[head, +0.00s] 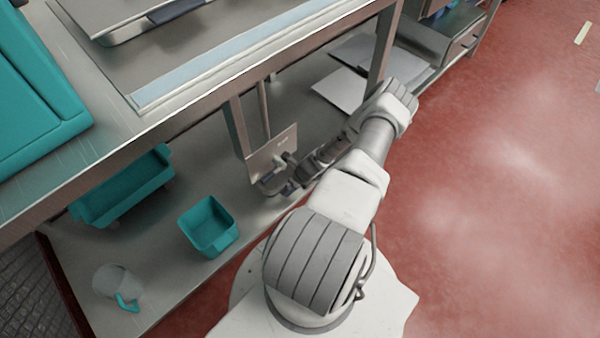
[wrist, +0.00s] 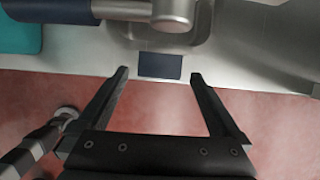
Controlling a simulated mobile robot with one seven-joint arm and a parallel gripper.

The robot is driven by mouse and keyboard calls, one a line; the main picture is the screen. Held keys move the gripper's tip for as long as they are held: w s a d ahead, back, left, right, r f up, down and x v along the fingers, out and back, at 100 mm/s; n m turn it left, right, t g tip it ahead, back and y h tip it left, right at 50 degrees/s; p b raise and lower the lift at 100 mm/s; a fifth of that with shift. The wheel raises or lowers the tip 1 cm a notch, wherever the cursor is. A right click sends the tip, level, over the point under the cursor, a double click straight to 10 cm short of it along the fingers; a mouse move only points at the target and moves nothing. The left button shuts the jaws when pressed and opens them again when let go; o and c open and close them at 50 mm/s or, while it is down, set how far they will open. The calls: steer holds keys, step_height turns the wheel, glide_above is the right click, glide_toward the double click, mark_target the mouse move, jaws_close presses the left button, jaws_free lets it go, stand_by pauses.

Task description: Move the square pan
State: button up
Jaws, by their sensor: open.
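I cannot tell for sure which thing is the square pan. A square metal plate (head: 272,153) stands upright beside the table's legs in the head view, right by the end of my arm. My gripper (wrist: 160,74) is open in the wrist view, its two black fingers apart with nothing gripped. A small dark blue rectangular piece (wrist: 160,66) shows between and just beyond the fingertips, over a pale metal surface. A round metal part (wrist: 172,14) lies above it. In the head view my fingers are too small and covered to make out.
A teal square bin (head: 209,228), a longer teal bin (head: 125,190) and a clear jug (head: 115,283) with a teal handle stand on the lower shelf. Flat metal sheets (head: 340,88) lie farther back. The tabletop edge (head: 200,95) overhangs.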

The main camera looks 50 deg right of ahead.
steer(key=p+v, duration=0.3)
steer(key=v, duration=0.7)
steer(key=shift+r, duration=0.15)
steer(key=shift+d+r, duration=0.1)
steer(key=shift+d, duration=0.05)
